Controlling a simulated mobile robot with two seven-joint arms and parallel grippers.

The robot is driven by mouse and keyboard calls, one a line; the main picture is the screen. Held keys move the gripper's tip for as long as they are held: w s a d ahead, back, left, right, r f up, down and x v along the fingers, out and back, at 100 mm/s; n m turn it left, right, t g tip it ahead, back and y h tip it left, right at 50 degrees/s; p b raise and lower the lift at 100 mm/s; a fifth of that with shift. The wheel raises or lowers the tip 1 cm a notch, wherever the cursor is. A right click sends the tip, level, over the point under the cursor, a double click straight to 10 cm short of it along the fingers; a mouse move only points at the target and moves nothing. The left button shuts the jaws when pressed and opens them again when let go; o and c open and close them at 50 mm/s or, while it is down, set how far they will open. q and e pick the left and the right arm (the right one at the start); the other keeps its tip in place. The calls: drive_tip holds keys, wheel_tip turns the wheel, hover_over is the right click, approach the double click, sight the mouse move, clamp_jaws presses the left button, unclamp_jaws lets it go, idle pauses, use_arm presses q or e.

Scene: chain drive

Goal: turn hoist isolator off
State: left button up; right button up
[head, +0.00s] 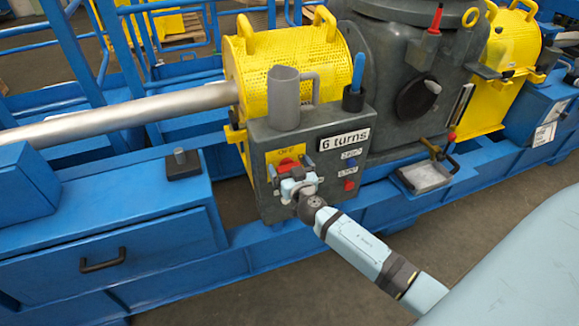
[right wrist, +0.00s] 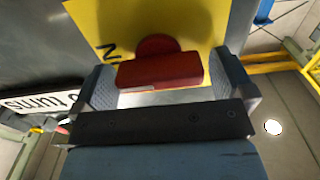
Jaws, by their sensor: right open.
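The hoist isolator is a red rotary handle (head: 288,164) on a yellow plate (head: 272,156) on the front of a grey control box. The letters OFF show at the plate's top in the head view. In the right wrist view the red handle (right wrist: 160,70) lies crosswise between the two fingers, with the yellow plate (right wrist: 205,22) behind it and a letter N beside it. My right gripper (head: 297,183) is open around the handle, with small gaps visible at both ends. It hides the plate's lower part in the head view. My left gripper is not in view.
A grey mug (head: 285,98) and a holder with a blue-handled tool (head: 358,72) stand on top. A blue drawer cabinet (head: 150,245) stands left.

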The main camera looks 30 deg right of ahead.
drive_tip(key=shift+c, duration=0.5)
drive_tip(key=c, duration=0.8)
